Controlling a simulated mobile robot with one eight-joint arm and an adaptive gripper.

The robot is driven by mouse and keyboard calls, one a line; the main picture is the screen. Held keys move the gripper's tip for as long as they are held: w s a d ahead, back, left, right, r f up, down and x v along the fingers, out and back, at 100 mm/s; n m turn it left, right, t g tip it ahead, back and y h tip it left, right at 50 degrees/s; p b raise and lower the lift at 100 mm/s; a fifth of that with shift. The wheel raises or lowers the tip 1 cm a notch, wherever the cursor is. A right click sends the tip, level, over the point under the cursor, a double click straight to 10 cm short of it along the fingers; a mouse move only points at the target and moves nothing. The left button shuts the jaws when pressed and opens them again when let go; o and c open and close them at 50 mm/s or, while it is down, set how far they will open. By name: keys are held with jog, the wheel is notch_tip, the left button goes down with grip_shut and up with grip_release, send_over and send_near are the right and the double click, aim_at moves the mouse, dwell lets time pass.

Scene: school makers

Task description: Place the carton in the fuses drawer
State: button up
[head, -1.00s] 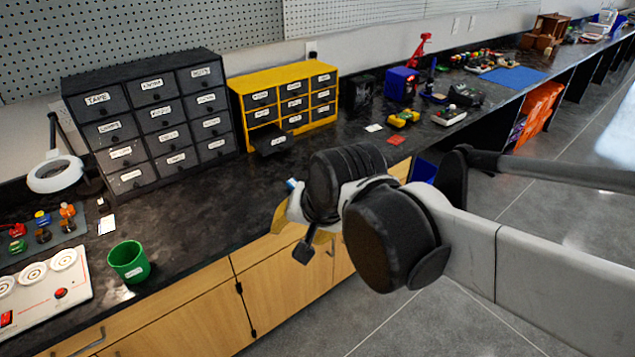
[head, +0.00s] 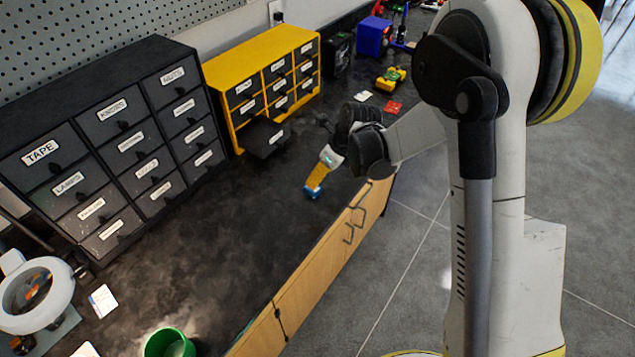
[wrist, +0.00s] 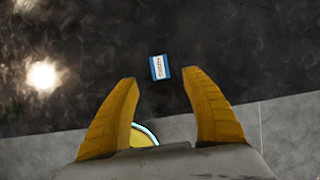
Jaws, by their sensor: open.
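The carton (wrist: 160,67) is a small blue and white box with a printed label, lying on the dark counter. In the wrist view it sits just beyond the fingertips, roughly centred between them. My gripper (wrist: 160,81) is open, with nothing between its yellow fingers. In the head view my gripper (head: 317,180) points down at the counter near its front edge, with the blue carton (head: 312,193) at its tips.
A black drawer cabinet (head: 105,75) stands left of the yellow one, its drawers shut. A green cup (head: 168,345) and a ring lamp (head: 36,295) are at the near left. Red and yellow items (head: 392,78) lie farther right. The counter between cabinets and gripper is clear.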

jog(key=b+x, duration=0.3)
jog(key=x, duration=0.5)
jog(key=shift+a+f, duration=0.1)
jog(key=shift+f, duration=0.25)
jog(key=shift+r, duration=0.1)
jog(key=shift+c, duration=0.5)
jog(key=c, duration=1)
